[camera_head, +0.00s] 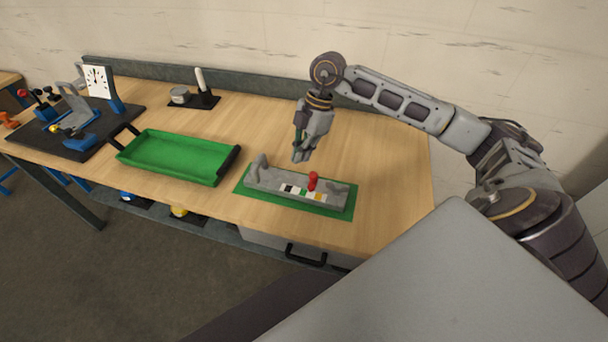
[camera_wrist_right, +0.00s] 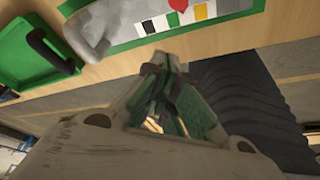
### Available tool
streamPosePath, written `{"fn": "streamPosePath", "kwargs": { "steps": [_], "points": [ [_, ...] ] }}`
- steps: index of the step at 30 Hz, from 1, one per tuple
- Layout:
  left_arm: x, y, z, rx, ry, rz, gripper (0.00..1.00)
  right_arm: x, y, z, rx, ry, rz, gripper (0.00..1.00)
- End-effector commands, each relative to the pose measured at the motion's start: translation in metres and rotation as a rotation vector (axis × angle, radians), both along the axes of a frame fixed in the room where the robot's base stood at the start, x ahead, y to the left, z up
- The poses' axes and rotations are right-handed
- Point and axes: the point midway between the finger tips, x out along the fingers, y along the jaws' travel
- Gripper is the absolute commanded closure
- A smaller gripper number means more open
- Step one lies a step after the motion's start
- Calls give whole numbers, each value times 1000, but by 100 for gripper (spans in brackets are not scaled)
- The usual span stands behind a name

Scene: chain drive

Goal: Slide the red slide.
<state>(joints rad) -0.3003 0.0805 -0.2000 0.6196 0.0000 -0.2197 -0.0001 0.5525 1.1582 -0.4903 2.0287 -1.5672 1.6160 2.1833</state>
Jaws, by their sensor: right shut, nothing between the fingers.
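The red slide (camera_head: 312,180) is a small red knob on a grey rail block (camera_head: 272,184), which lies on a green mat (camera_head: 341,209). It stands right of the block's middle, behind a strip of black, white, green and yellow patches. In the right wrist view the red slide (camera_wrist_right: 178,5) shows at the top edge, partly cut off. My right gripper (camera_head: 299,158) hangs above and behind the block, apart from the red slide. It also shows in the right wrist view (camera_wrist_right: 163,62), fingertips together and empty. My left gripper is not in view.
A green tray (camera_head: 181,174) with dark handles stands left of the mat. A black board (camera_head: 85,137) with a dial and blue parts lies at the far left. A small black stand (camera_head: 203,101) with a white peg is at the back. The table's right side is clear.

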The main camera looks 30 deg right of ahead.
Motion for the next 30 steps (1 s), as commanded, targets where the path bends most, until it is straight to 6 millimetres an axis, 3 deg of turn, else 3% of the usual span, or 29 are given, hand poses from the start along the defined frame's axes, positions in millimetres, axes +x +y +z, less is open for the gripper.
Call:
{"fn": "streamPosePath", "kwargs": {
  "steps": [17, 30],
  "points": [
    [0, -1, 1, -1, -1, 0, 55, 0, 1, -3, 0, 7, -16, 100],
    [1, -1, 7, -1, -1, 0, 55, -1, 16, -44, 2, 9, -15, 100]
  ]
}}
